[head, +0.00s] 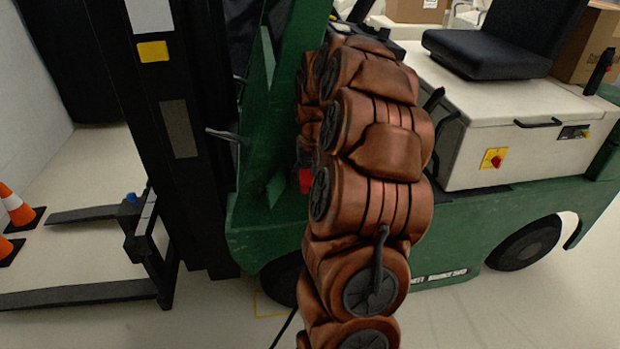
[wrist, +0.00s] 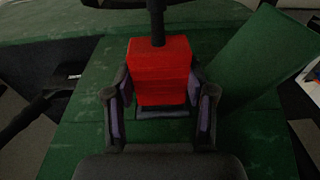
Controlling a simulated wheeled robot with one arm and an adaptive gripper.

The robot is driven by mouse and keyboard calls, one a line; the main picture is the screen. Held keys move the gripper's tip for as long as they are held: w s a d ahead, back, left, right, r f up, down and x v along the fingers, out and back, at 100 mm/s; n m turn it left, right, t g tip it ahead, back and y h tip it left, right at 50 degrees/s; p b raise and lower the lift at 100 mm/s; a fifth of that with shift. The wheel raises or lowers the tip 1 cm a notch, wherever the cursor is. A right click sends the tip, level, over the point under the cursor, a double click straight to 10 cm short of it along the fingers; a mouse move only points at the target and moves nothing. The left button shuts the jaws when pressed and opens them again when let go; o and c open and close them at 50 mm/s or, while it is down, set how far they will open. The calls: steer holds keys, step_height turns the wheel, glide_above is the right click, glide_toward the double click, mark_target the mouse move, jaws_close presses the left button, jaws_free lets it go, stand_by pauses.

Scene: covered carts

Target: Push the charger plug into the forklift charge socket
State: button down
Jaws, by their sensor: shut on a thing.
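In the wrist view, a red block-shaped charger plug (wrist: 160,72) sits between the two fingers of my gripper (wrist: 160,90), which is shut on it. A black cable (wrist: 157,22) comes out of the plug at the top of the picture. A dark rectangular edge (wrist: 166,113) shows just below the plug against the green forklift body. It may be the charge socket, but the plug hides most of it, and I cannot tell whether the two touch. In the head view, my arm covers the gripper; a small red patch (head: 306,181), likely the plug, shows beside the green forklift (head: 250,225).
A sloping green panel (wrist: 262,62) rises close to the right of my gripper. The forklift's dark mast (head: 165,120) and forks (head: 80,294) stand left, its seat (head: 490,50) right. Orange cones (head: 15,207) stand at the far left. A dark bar (wrist: 40,108) lies left in the wrist view.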

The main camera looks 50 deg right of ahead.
steer(key=shift+w+d, duration=0.3)
steer(key=shift+w, duration=0.15)
steer(key=shift+c, duration=1.5)
jaws_free()
step_height(320, 180, up, 12)
steer(key=s, duration=0.1)
steer(key=shift+a, duration=0.2)
steer(key=shift+s+f, duration=0.1)
